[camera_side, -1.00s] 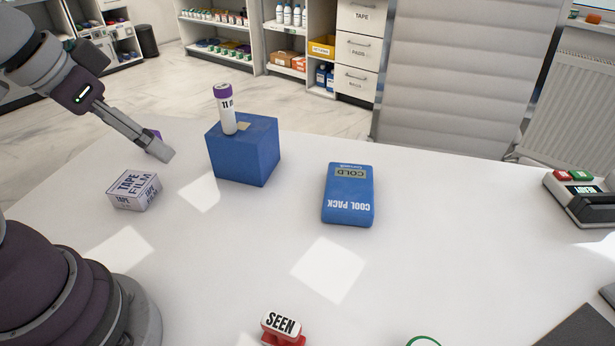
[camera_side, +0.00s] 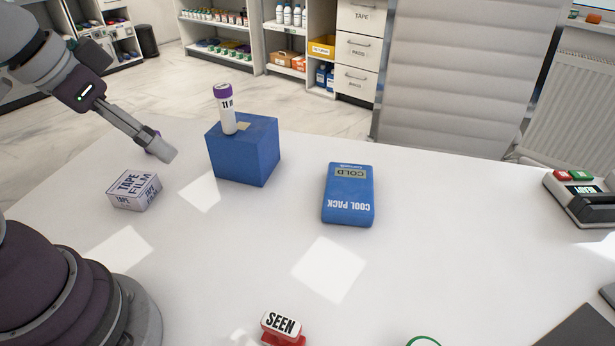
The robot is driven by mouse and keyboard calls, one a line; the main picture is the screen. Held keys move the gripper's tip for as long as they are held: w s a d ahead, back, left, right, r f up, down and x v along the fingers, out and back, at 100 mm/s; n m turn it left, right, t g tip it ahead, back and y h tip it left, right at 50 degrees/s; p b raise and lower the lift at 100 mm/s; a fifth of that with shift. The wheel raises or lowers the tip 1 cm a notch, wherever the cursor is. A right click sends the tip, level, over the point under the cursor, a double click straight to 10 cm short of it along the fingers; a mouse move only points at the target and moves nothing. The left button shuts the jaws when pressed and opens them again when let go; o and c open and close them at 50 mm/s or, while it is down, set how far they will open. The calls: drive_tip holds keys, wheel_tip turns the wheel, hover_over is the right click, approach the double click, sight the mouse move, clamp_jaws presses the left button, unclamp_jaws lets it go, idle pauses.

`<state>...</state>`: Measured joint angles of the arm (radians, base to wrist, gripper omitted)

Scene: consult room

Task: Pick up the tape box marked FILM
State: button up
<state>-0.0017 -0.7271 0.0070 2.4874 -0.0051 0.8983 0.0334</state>
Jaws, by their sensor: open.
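The tape box (camera_side: 134,190), white with dark lettering reading TAPE FILM, lies flat on the white table at the left. My gripper (camera_side: 166,157) is above and behind the box, up and to its right in the picture, apart from it and left of the blue block. It points down to the right. I see it nearly side-on, so the gap between its fingers does not show clearly. Nothing shows held in it. A small purple thing (camera_side: 154,150) is partly hidden behind the gripper, and I cannot tell what it is.
A blue block (camera_side: 243,158) holds an upright purple-capped tube (camera_side: 226,108) close to the gripper's right. A blue cool pack (camera_side: 348,194) lies mid-table. A red SEEN stamp (camera_side: 283,328) stands at the front. A device (camera_side: 584,198) sits far right. The table between the tape box and stamp is clear.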

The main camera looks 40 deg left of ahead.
drive_tip(key=w+a+f+m+g+y, duration=0.1)
drive_tip(key=w+a+f+m+g, duration=0.3)
drive_tip(key=a, duration=0.3)
drive_tip(key=m+g+y, duration=0.3)
drive_tip(key=m, duration=0.5)
approach(133, 182)
drive_tip(key=shift+g, duration=0.3)
drive_tip(key=x, duration=1.1)
drive_tip(key=shift+w+f, duration=0.15)
drive_tip(key=shift+w, duration=0.05)
drive_tip(key=c, duration=1.1)
